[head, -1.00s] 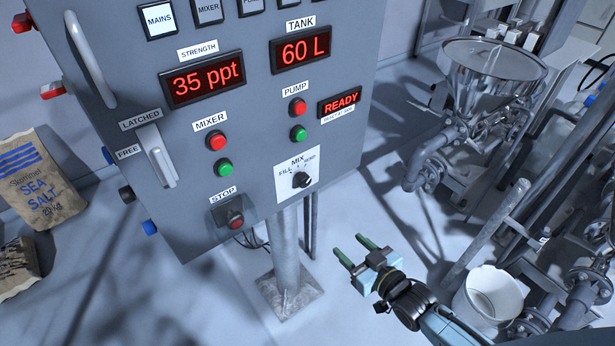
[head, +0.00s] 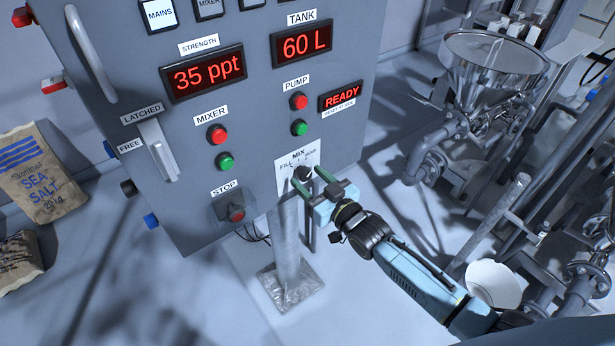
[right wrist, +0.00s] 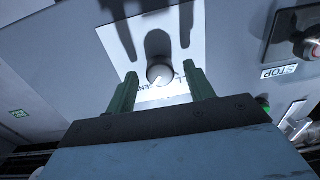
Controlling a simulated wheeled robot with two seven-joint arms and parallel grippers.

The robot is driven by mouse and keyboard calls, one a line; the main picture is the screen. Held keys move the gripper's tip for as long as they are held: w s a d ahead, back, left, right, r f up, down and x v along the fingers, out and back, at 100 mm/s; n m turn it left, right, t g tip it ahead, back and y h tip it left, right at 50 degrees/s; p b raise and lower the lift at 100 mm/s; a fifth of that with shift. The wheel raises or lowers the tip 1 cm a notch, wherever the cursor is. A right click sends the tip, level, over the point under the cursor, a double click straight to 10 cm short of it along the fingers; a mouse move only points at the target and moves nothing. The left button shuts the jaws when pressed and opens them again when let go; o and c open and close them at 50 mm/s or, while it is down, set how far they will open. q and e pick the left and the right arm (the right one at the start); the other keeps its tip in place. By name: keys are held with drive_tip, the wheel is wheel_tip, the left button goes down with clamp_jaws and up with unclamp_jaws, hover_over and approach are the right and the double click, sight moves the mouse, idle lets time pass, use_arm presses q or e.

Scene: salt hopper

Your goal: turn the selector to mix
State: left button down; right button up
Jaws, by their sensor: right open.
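The selector (head: 302,174) is a small dark knob on a white plate marked FILL, MIX and a partly hidden third label, low on the grey panel. It also shows in the right wrist view as a round knob (right wrist: 160,73) with a pale pointer line. My right gripper (head: 308,180) is open, its two green fingers at the selector. In the right wrist view the fingertips (right wrist: 161,80) stand on either side of the knob, with gaps showing. Which mark the pointer faces is too small to tell. My left gripper is not in view.
The panel (head: 255,120) also carries a red STOP button (head: 236,212), left of the selector, and red and green mixer and pump buttons above. The display reads READY (head: 341,97). A post (head: 286,240) stands below. A steel hopper (head: 492,65) and pipes are at right.

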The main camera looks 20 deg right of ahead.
drive_tip(key=shift+x, duration=0.8)
drive_tip(key=shift+c, duration=0.4)
drive_tip(key=c, duration=0.9)
drive_tip(key=shift+n, duration=0.4)
drive_tip(key=n+p, duration=0.1)
drive_tip(key=n, duration=0.2)
drive_tip(key=shift+n, duration=2.5)
